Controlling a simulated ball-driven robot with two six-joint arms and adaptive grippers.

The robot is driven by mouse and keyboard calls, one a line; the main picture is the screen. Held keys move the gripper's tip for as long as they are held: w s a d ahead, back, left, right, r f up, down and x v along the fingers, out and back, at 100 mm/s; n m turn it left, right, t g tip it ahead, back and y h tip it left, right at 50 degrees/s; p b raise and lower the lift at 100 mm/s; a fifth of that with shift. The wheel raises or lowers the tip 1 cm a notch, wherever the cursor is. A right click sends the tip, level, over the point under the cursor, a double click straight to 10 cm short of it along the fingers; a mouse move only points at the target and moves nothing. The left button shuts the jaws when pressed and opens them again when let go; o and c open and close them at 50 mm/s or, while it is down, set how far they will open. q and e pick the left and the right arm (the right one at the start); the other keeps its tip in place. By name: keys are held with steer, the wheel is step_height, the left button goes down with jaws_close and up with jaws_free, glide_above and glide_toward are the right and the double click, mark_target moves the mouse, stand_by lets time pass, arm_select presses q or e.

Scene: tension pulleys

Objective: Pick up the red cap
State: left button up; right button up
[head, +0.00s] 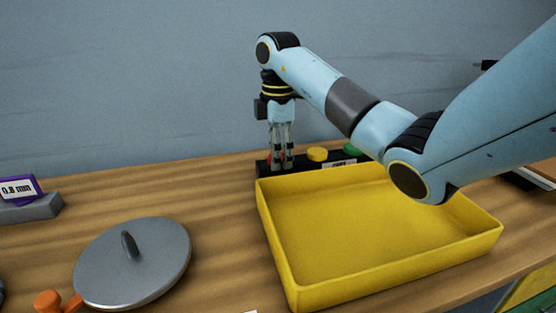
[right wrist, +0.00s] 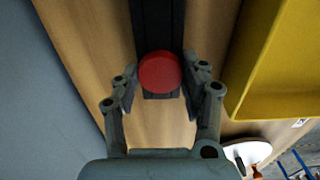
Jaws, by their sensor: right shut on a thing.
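The red cap (right wrist: 160,72) is round and sits between the two fingers of my right gripper (right wrist: 163,76) in the right wrist view, over the end of the black rack (right wrist: 158,25). In the head view my right gripper (head: 281,162) points straight down at the left end of the black rack (head: 300,169), behind the yellow tray. It is shut on the red cap, which its fingers mostly hide there. I cannot tell whether the cap is clear of the rack. My left gripper is out of view.
A yellow cap (head: 317,154) and a green cap (head: 351,149) are farther right on the rack. The empty yellow tray (head: 278,243) stands in front. A grey round lid (head: 160,262) with a handle and a purple 0.8 mm sign (head: 20,189) are left. Bare wood lies between.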

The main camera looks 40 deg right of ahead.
steer(key=shift+r, duration=0.7)
step_height(320, 180, up, 3)
steer(key=shift+r+p, duration=0.1)
steer(key=shift+p, duration=1)
steer(key=s+r+p, duration=0.2)
steer(key=s, duration=0.1)
steer(key=shift+s+d+p, duration=0.1)
steer(key=shift+d+p, duration=0.25)
steer(key=shift+d, duration=0.05)
steer(key=s+d+r+p, duration=0.1)
steer(key=s+r, duration=0.3)
steer(key=s, duration=0.4)
steer(key=shift+s+r, duration=0.15)
steer(key=shift+r, duration=0.05)
steer(key=shift+d, duration=0.15)
